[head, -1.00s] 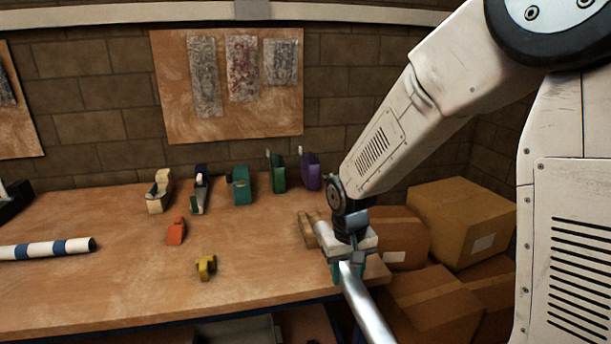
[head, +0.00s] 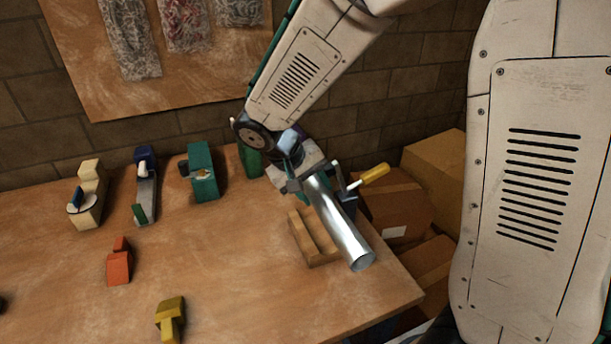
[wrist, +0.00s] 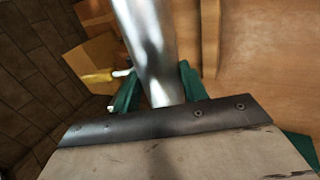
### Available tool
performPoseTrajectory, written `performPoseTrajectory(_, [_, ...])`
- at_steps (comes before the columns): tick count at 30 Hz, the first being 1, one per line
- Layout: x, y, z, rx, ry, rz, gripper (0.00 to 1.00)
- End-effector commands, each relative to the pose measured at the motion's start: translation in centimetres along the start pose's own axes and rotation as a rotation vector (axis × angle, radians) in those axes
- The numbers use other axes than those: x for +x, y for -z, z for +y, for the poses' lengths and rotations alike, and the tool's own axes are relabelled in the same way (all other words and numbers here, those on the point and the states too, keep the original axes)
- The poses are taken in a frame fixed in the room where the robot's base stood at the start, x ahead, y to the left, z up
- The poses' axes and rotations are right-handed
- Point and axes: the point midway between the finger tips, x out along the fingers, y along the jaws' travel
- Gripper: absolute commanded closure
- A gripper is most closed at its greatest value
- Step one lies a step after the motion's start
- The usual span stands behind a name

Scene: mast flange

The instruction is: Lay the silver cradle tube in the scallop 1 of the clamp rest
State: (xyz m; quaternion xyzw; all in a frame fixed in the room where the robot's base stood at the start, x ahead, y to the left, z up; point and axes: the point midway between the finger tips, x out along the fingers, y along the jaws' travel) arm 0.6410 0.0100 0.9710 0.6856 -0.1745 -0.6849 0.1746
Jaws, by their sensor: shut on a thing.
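The silver cradle tube (head: 342,230) is gripped near its far end by my gripper (head: 304,188). It slants down toward the front right, its open end facing me. In the wrist view the tube (wrist: 148,45) runs between the teal fingers (wrist: 158,88). The wooden clamp rest (head: 300,236) lies just left of and under the tube, near the table's right edge; its wood also shows in the wrist view (wrist: 210,38). The tube hides part of the rest, so I cannot tell which scallop lies below it, or whether they touch.
A clamp with a yellow handle (head: 374,174) stands right beside the tube. Cardboard boxes (head: 395,205) are beyond the table edge. An orange block (head: 119,265), a yellow block (head: 170,318) and several tool-like items (head: 203,172) stand to the left.

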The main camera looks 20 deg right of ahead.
Motion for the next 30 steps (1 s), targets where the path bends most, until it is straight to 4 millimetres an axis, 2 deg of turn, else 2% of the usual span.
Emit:
performPoseTrajectory(14, [-0.1, -0.3, -0.1, -0.001, -0.002, 0.003, 0.9])
performPoseTrajectory(30, [3.5, -0.3, -1.9, -0.001, -0.003, -0.001, 0.9])
